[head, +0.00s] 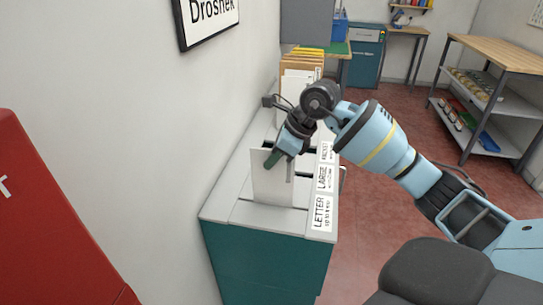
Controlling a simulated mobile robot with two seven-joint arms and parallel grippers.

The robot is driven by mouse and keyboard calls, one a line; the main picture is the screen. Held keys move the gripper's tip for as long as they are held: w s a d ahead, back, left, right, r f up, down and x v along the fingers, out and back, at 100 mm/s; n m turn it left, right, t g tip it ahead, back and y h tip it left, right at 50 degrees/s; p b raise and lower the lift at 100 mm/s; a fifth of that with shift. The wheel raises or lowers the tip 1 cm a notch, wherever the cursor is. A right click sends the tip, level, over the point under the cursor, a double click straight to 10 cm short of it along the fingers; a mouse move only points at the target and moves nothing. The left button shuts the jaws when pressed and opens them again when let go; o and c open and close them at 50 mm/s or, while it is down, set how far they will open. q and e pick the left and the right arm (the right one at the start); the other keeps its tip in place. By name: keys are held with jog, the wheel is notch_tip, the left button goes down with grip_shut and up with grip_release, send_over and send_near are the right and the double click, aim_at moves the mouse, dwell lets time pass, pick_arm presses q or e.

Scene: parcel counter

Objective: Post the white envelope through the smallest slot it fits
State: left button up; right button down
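The white envelope (269,185) stands upright over the top of a teal cabinet with a pale grey lid (226,203). My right gripper (280,164) is shut on the envelope's upper part, with its fingers pointing down. The envelope's lower edge is at the front slot, beside the LETTER label (320,213); I cannot tell whether it is inside. Behind it, a dark slot (301,175) lies beside the LARGE label (322,178). Another slot lies farther back by the PACKET label (326,152), partly hidden by my arm. My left gripper is out of view.
A wall runs close along the cabinet's left side, with a framed sign (207,18) on it. A red panel (45,220) fills the lower left. Upright folders (301,62) stand behind the slots. A wooden workbench (508,53) with shelves is at the right, beyond open red floor.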

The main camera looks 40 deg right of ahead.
jog(key=shift+f+b, duration=0.45)
jog(key=shift+f, duration=0.75)
jog(key=c, duration=2.1)
grip_release()
jog(key=shift+c, duration=0.2)
jog(key=o, duration=0.5)
jog(key=shift+o, duration=0.2)
jog(key=shift+r, duration=0.1)
jog(key=v, duration=0.7)
jog(key=shift+s+d+r, duration=0.15)
jog(key=shift+d+r, duration=0.05)
jog(key=shift+r, duration=0.05)
